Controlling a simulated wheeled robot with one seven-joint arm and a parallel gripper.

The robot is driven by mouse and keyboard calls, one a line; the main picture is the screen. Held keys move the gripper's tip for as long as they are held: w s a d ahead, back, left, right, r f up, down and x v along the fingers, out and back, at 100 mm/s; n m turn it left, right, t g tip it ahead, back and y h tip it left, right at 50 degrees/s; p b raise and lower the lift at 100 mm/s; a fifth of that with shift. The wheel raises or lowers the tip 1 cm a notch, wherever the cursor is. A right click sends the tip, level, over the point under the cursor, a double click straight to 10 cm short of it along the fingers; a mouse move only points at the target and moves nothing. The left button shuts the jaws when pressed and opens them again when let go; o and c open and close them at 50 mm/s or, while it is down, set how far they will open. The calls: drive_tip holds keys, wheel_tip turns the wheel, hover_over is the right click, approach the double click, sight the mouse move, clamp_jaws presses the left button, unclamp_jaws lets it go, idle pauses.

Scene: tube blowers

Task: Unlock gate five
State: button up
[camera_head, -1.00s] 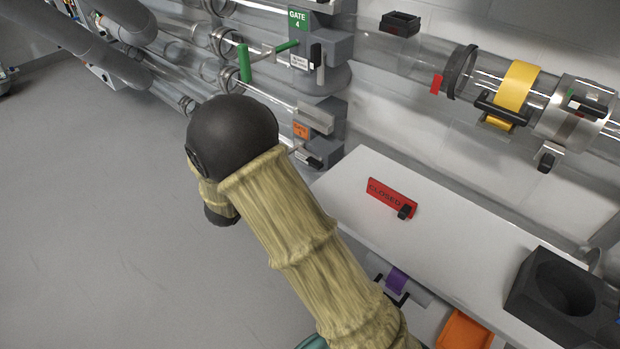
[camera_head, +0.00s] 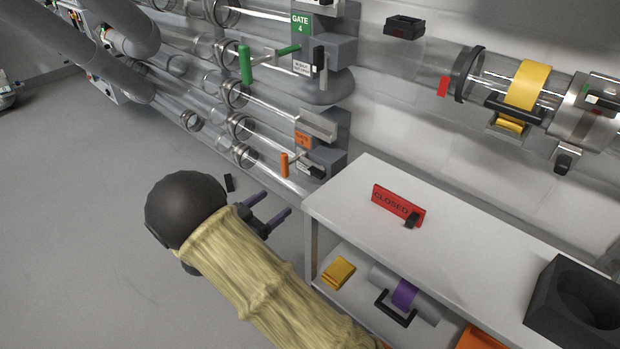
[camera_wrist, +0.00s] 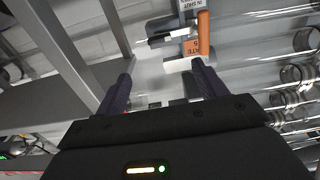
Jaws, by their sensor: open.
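Gate five is the lower grey gate box (camera_head: 330,160) with an orange label (camera_head: 304,140) and an orange-gripped handle (camera_head: 284,165) on its left. A small black piece (camera_head: 312,169) sits low on the box front. The wrist view shows the orange handle (camera_wrist: 203,33) upright near the top, the label (camera_wrist: 189,44) left of it, and a black bar (camera_wrist: 160,40) further left. My gripper (camera_head: 268,207) is open and empty, below and left of the handle in the head view. In the wrist view its fingertips (camera_wrist: 160,72) are apart, short of the handle and touching nothing visible.
Gate four (camera_head: 325,50), with a green handle (camera_head: 245,64), is above. A white bench (camera_head: 345,198) with a red CLOSED sign (camera_head: 397,206) is close on the right. Clear tubes (camera_head: 265,125) run to the left. The floor (camera_head: 80,230) at left is free.

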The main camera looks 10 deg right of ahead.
sight(313, 175)
drive_tip(key=b+x, duration=0.5)
drive_tip(key=x, duration=0.9)
drive_tip(key=shift+d+f+b, duration=0.2)
drive_tip(key=shift+d+b, duration=0.1)
drive_tip(key=shift+w+d+r, duration=0.15)
drive_tip(key=shift+w+d, duration=0.25)
drive_tip(key=c, duration=1.4)
